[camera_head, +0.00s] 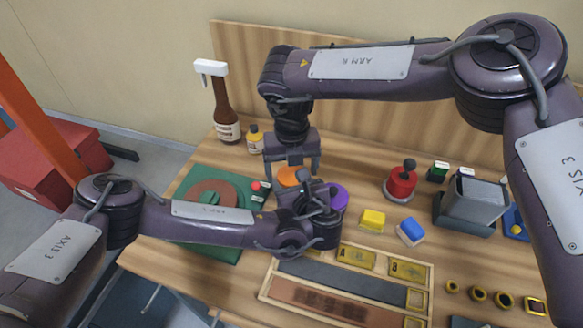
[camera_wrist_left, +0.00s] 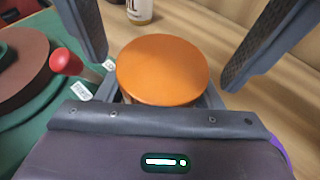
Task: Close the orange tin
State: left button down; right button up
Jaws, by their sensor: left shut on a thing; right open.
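The orange tin (camera_head: 288,177) stands on the table, partly hidden behind my grippers in the head view. In the left wrist view its round orange top (camera_wrist_left: 162,70) faces up and looks flat and level. Its side is mostly hidden, so I cannot tell how the lid is seated. My left gripper (camera_head: 299,187) is shut on the tin, with its fingers (camera_wrist_left: 162,97) on either side of it. My right gripper (camera_head: 291,168) points down over the tin. It is open, and its two fingers (camera_wrist_left: 172,45) show apart, left and right beyond the orange top.
A purple tin (camera_head: 339,197) is close right of my left gripper. A green board (camera_head: 185,188) with a brown disc lies left, a red-knobbed thing (camera_wrist_left: 66,62) beside the tin. A brown bottle (camera_head: 226,110) and small yellow bottle (camera_head: 255,138) stand behind. A wooden rack (camera_head: 432,275) is in front.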

notch_tip(320, 180, up, 4)
jog(key=shift+r, duration=0.2)
jog(key=shift+c, duration=0.4)
jog(key=shift+r+n, duration=0.3)
jog(key=shift+d+r+n, duration=0.1)
jog(key=shift+r+n, duration=1.2)
jog(key=shift+r, duration=0.1)
jog(key=shift+f, duration=0.1)
jog(key=shift+f, duration=3.95)
jog(key=shift+c, duration=0.3)
